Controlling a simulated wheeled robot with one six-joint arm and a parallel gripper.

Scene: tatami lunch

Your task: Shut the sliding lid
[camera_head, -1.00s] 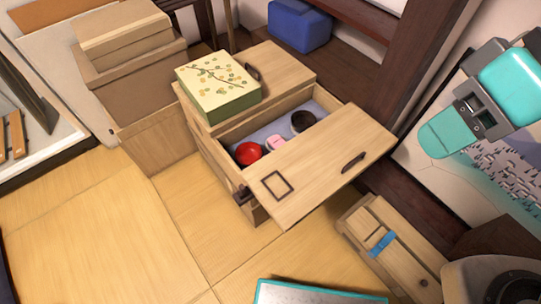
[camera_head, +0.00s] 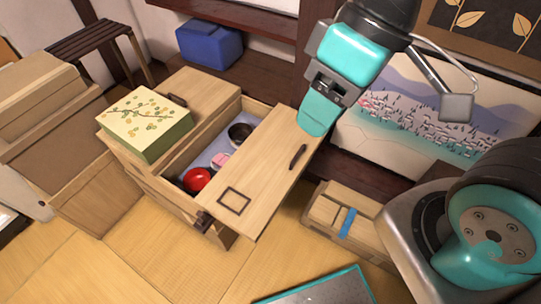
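The sliding lid (camera_head: 262,178) is a pale wooden panel with a dark handle (camera_head: 298,157) and a dark square outline. It sits slid to the right on the wooden chest (camera_head: 190,220), overhanging its right side. The open gap shows a red bowl (camera_head: 197,180), a pink item (camera_head: 220,160) and a dark bowl (camera_head: 240,133) inside. My gripper (camera_head: 316,118) is teal and appears by the lid's far right end, just beyond the handle. I cannot tell whether it touches the lid. Its fingers are not clearly separated in this view.
A green patterned box (camera_head: 146,122) stands on the chest's fixed left top. Cardboard-coloured boxes (camera_head: 40,110) stand at the left. A small wooden box with a blue band (camera_head: 347,222) lies right of the lid. A blue box (camera_head: 209,42) is behind. The tatami in front is mostly clear.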

